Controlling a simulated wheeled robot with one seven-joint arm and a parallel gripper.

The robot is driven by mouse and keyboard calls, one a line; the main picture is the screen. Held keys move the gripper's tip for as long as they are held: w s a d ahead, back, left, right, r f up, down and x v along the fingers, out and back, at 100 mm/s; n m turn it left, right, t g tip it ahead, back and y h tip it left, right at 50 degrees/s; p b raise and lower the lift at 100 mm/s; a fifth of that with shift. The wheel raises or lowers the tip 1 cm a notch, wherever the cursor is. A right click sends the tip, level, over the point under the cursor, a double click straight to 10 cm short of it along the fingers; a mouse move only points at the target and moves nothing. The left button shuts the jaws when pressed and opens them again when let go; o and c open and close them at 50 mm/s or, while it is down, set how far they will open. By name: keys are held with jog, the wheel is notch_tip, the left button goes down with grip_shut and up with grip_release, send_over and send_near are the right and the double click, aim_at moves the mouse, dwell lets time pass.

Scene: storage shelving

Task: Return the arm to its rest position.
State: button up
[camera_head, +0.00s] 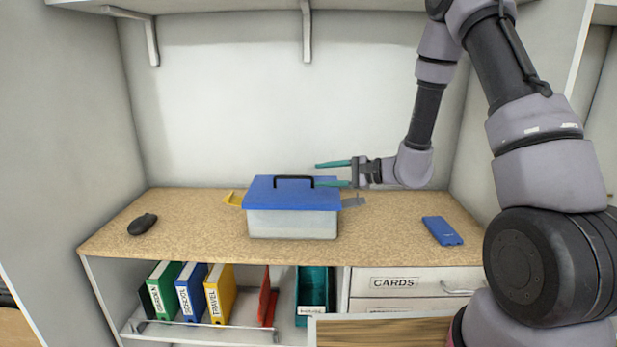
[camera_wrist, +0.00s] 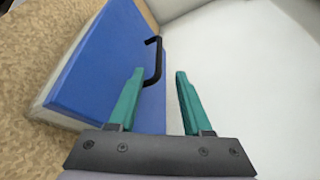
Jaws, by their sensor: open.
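My gripper (camera_head: 333,174) is open, with two teal fingers pointing left, at the right end of a lidded box (camera_head: 292,224). The box is pale grey with a blue lid (camera_head: 255,190) and a black handle (camera_head: 294,179); it stands on the counter with its lid on. In the wrist view my gripper (camera_wrist: 158,100) is open, and the box's blue lid (camera_wrist: 100,62) lies on the left. The black handle (camera_wrist: 154,60) shows beyond the fingertips, apparently not gripped. My arm reaches in from the upper right.
The cork-coloured counter (camera_head: 190,225) holds a black mouse (camera_head: 142,224) at left and a blue phone-like object (camera_head: 442,231) at right. Yellow and grey pieces stick out at the box's sides. Binders (camera_head: 191,291) stand below. A shelf with brackets (camera_head: 306,32) hangs above.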

jog(key=shift+v, duration=1.55)
jog(key=shift+s+r, duration=0.15)
jog(key=shift+r, duration=0.1)
jog(key=s+d+r+n+g+h, duration=0.25)
jog(key=s+r+n+g, duration=0.3)
jog(key=s+r, duration=0.65)
jog(key=s+d+r+t+h, duration=0.3)
jog(key=s+d+r+h, duration=0.2)
jog(key=d, duration=0.2)
jog(key=s+d+r+n+t+h, duration=0.1)
jog(key=s+d+r+t+h, duration=0.3)
jog(key=d, duration=0.3)
jog(key=shift+s+d+r+h, duration=0.3)
jog(key=shift+s+r+h, duration=0.25)
jog(key=shift+s, duration=0.3)
